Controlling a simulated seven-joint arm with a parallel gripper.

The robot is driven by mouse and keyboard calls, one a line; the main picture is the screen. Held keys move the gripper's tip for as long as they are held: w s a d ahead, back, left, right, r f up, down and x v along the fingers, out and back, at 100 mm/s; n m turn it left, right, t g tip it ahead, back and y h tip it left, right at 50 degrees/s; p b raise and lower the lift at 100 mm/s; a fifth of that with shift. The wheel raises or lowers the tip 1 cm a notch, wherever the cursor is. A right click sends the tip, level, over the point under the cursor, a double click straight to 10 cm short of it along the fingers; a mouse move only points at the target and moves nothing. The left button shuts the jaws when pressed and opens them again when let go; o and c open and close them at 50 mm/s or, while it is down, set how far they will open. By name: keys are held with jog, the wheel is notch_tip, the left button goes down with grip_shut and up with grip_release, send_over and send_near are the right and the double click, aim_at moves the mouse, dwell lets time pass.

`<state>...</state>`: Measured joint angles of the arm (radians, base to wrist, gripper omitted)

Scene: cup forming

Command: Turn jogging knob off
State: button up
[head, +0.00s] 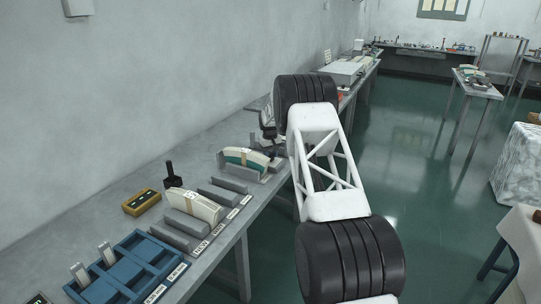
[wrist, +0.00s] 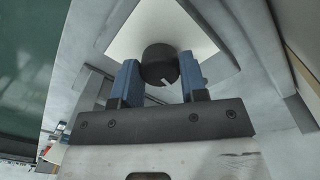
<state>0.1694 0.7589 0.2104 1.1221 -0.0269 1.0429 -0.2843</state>
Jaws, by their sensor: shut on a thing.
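The jogging knob (wrist: 158,62) is a dark round knob with a short white mark on its lower right edge in the wrist view. It sits on a pale panel (wrist: 125,40) with a grey surround. My gripper (wrist: 159,76) has blue fingers, one on each side of the knob, and is shut on it. In the head view the knob is not visible; my arm covers the area of the bench where the hand reaches.
A long grey workbench (head: 127,200) runs along the wall. It carries a blue divided tray (head: 128,268), a yellow device (head: 141,202), a black upright handle (head: 172,172) and racks of pale curved parts (head: 195,204). Open green floor (head: 420,165) lies to the right.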

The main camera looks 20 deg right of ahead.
aim_at(270, 155)
jog(key=shift+f+n, duration=0.1)
jog(key=shift+n, duration=1)
jog(key=o, duration=0.9)
jog(key=shift+r, duration=0.2)
jog(key=shift+r, duration=3.75)
